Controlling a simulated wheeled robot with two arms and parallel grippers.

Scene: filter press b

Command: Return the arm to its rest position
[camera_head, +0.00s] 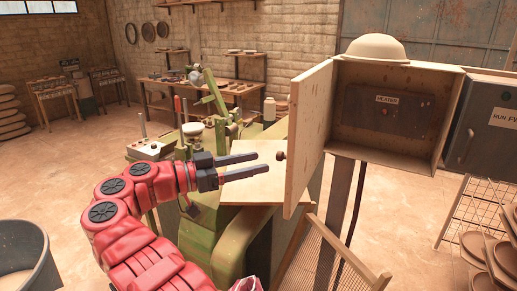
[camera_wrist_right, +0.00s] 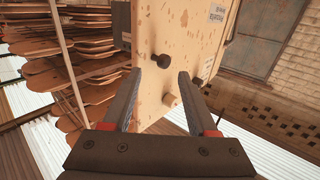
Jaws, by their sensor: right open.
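My right gripper (camera_head: 268,164) reaches in on the red arm, its two dark fingers apart with nothing between them. It points at the open wooden door (camera_head: 308,125) of the heater box, near the door's dark round knob (camera_head: 281,155). A small gap shows between fingertips and knob in the head view. My left gripper is out of view.
The heater box (camera_head: 385,158) stands open on posts, a pale helmet (camera_head: 376,48) on top. A board (camera_head: 250,191) and green machine (camera_head: 238,240) lie under the right arm. A grey bin (camera_head: 22,255) stands at lower left. A wire rack (camera_head: 463,210) stands right.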

